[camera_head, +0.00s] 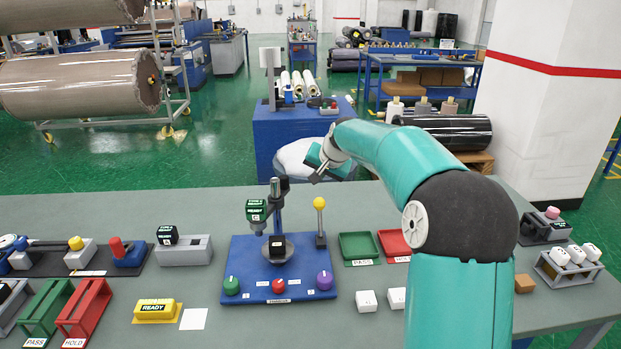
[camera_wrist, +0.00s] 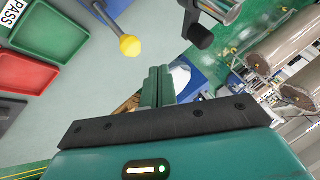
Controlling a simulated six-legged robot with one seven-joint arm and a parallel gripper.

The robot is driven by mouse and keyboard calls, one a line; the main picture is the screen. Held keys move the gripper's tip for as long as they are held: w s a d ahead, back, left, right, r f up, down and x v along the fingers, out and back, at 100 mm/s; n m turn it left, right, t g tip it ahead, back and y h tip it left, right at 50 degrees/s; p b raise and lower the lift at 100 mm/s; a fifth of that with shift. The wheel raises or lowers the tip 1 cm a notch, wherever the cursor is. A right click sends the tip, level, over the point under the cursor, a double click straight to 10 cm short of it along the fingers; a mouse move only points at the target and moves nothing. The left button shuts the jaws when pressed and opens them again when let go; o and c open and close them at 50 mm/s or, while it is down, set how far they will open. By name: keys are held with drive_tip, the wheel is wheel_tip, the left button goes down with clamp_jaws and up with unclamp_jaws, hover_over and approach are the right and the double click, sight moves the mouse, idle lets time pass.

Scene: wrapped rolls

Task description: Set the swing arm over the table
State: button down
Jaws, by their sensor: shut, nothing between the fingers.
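A blue fixture base (camera_head: 240,270) stands on the grey bench with an upright metal post (camera_head: 278,210). A swing arm with a green head (camera_head: 257,211) sticks out to the left of the post. A round grey table (camera_head: 288,247) sits on the base, with a small dark block at its front; the head is up and left of it, not squarely above. A yellow-knobbed lever (camera_head: 319,204) stands to the right, and its knob shows in the wrist view (camera_wrist: 130,46). My gripper (camera_head: 316,178) is shut and empty, above and behind the lever, apart from the fixture.
Green, red and purple knobs line the base's front. Green (camera_head: 358,247) and red (camera_head: 393,243) trays lie to its right. White blocks (camera_head: 367,301) lie in front of the trays. A grey holder with a dark cube (camera_head: 183,249) stands left. Bare bench lies behind the fixture's left side.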

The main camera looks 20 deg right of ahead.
drive_tip(key=w+a+f, duration=0.4)
drive_tip(key=w+f, duration=0.2)
drive_tip(key=w, duration=0.1)
drive_tip(key=shift+a+f, duration=0.15)
drive_tip(key=shift+f, duration=0.05)
drive_tip(key=shift+w, duration=0.15)
